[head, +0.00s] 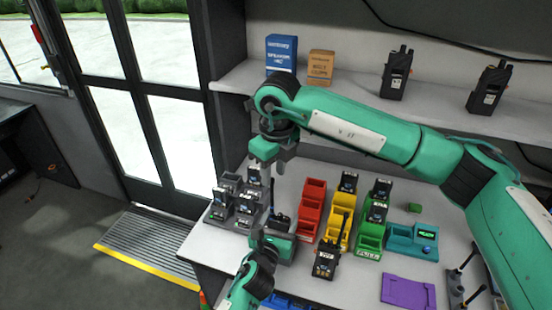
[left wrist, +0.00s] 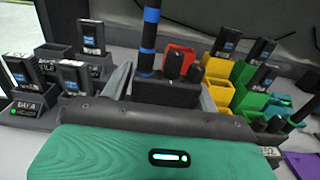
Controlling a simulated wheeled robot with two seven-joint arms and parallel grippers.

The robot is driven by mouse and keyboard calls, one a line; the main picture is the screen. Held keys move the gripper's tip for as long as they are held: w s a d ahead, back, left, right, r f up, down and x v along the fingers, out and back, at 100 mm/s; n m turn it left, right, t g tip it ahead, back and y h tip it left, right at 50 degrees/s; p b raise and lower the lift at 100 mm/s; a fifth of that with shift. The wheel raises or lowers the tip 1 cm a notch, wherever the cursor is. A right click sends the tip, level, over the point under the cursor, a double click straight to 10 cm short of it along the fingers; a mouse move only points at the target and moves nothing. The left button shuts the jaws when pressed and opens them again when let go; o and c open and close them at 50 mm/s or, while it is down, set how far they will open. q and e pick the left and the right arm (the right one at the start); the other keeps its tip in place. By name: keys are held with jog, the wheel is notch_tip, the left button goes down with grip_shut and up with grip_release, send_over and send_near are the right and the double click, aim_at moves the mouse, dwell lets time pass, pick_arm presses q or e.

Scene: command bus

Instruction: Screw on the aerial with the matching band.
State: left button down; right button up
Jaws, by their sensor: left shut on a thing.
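My left gripper (head: 279,232) is shut on a black radio (head: 281,219), low over the table's left part. In the left wrist view the radio (left wrist: 165,92) sits between the fingers, with two dark knobs on top. A black aerial with blue bands (left wrist: 148,42) stands upright at the radio's left top corner; its lower end meets the top there, and I cannot tell whether it is threaded in. My right gripper (head: 273,163) points down just above the left one. Its fingertips are too small to tell open from shut.
A charger with batteries (head: 217,214) stands at left. Red (head: 311,208), yellow (head: 334,232) and green (head: 369,240) bins stand at right. Another radio (head: 325,262) stands in front, near a purple mat (head: 408,291) and a teal device (head: 405,240). More radios (head: 396,75) are on the shelf.

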jog(key=n, duration=0.4)
jog(key=shift+r+n, duration=0.25)
jog(key=shift+n, duration=0.15)
jog(key=n, duration=0.4)
jog(key=shift+s+d+r+n, duration=0.1)
jog(key=shift+r+n, duration=0.15)
jog(key=shift+n, duration=0.15)
jog(key=n, duration=0.3)
jog(key=shift+r, duration=0.2)
jog(key=n, duration=0.4)
jog(key=shift+r+n, duration=0.25)
jog(key=shift+n, duration=0.05)
jog(key=n, duration=0.6)
jog(key=r+n, duration=0.1)
jog(key=n, duration=0.2)
jog(key=shift+s+d+t, duration=0.1)
jog(key=shift+s+t, duration=0.05)
jog(key=shift+t, duration=0.15)
jog(key=n, duration=0.8)
jog(key=shift+s+r+n+y, duration=0.15)
jog(key=shift+r+n+y, duration=0.15)
jog(key=shift+r, duration=0.1)
